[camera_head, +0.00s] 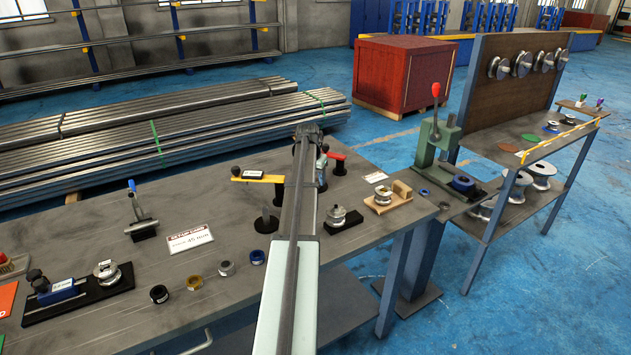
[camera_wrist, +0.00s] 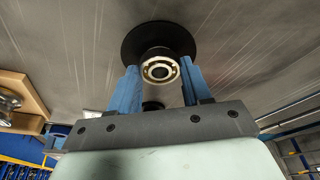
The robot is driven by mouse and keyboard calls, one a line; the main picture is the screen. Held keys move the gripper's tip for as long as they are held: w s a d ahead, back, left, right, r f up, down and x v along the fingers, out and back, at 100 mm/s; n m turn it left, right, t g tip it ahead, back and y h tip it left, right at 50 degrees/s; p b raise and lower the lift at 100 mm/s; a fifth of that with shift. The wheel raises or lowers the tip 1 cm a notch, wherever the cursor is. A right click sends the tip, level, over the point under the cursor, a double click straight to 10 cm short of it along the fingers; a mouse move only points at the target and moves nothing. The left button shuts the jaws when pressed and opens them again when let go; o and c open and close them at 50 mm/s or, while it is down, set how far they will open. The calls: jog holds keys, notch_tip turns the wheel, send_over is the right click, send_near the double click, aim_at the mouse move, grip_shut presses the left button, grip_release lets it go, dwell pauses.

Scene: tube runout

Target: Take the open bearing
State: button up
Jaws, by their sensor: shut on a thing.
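The open bearing (camera_wrist: 160,70) is a small metal ring with a dark cage, facing the wrist camera. It sits between the two blue fingers of my gripper (camera_wrist: 161,78), which are shut on it. A black round base (camera_wrist: 132,41) with a dark post lies just behind the bearing; I cannot tell whether they touch. In the head view my arm hides most of the gripper and the bearing, near the far edge of the table.
Several rings stand along the near table, including a black ring (camera_head: 159,293) and a gold ring (camera_head: 194,282). A setup card (camera_head: 190,239), a wooden fixture (camera_head: 387,203) and a green press (camera_head: 437,145) stand nearby. A red-topped stand (camera_head: 339,166) is close to the gripper.

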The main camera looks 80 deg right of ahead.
notch_tip(320, 180, up, 10)
dwell(0.5)
jog(key=shift+f, duration=0.1)
jog(key=o, duration=0.7)
jog(key=c, duration=0.6)
